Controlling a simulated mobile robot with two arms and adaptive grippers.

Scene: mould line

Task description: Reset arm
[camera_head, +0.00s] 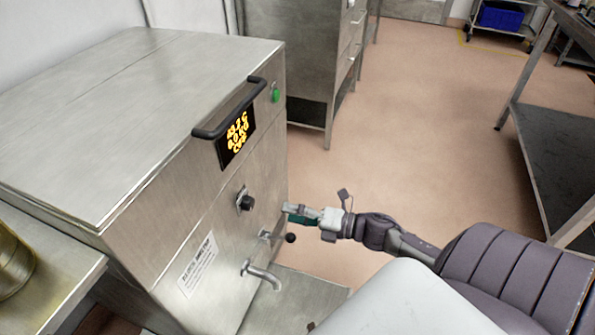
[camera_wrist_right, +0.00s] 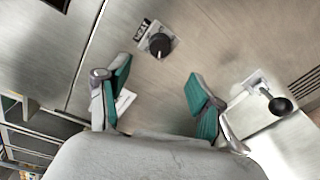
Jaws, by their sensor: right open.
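My right gripper (camera_head: 294,213) is in front of the steel machine (camera_head: 110,90), at its right end, low on the front panel. In the right wrist view the gripper (camera_wrist_right: 160,90) has its two green-padded fingers spread wide with nothing between them. A black knob (camera_wrist_right: 159,44) on the panel shows beyond the gap between the fingers. A lever with a black ball end (camera_wrist_right: 279,104) is to the right of the right finger. My right arm reaches in from the lower right in the head view. My left gripper is not in view.
The machine front carries a black handle (camera_head: 230,108), a lit display (camera_head: 237,137), a green button (camera_head: 275,95), a knob (camera_head: 246,202), and a spout (camera_head: 262,275). A steel cabinet (camera_head: 300,45) stands behind. A dark-shelved table (camera_head: 555,150) is at right. Open floor (camera_head: 420,120) lies between.

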